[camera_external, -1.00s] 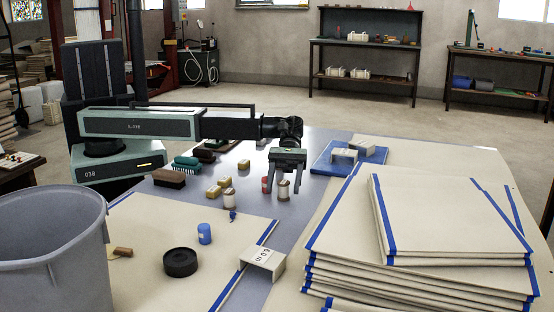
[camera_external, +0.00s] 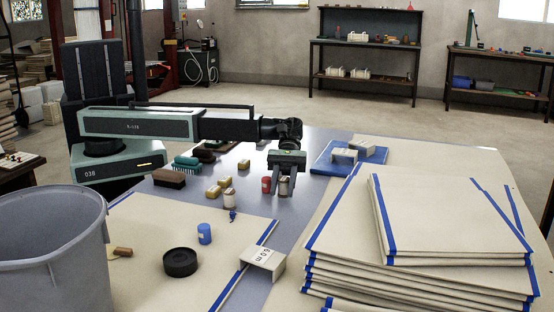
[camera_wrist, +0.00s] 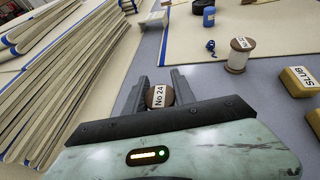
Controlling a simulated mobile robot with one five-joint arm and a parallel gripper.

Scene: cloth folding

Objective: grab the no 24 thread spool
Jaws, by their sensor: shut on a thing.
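The No 24 thread spool (camera_wrist: 158,96) shows in the wrist view between my gripper's two fingers, its brown top and "No 24" label facing the camera. My gripper (camera_external: 284,187) is shut on it, and the spool (camera_external: 284,184) is partly hidden by the fingers in the external view. Whether the spool is clear of the table I cannot tell. Another white spool with a brown top (camera_external: 229,201) stands upright to the left; in the wrist view this other spool (camera_wrist: 239,55) is to the right of my gripper.
A red spool (camera_external: 266,184) stands just left of my gripper. Yellow blocks (camera_external: 213,192) and a brown brush (camera_external: 169,178) lie further left. Stacked folded cloths (camera_external: 420,270) fill the right.

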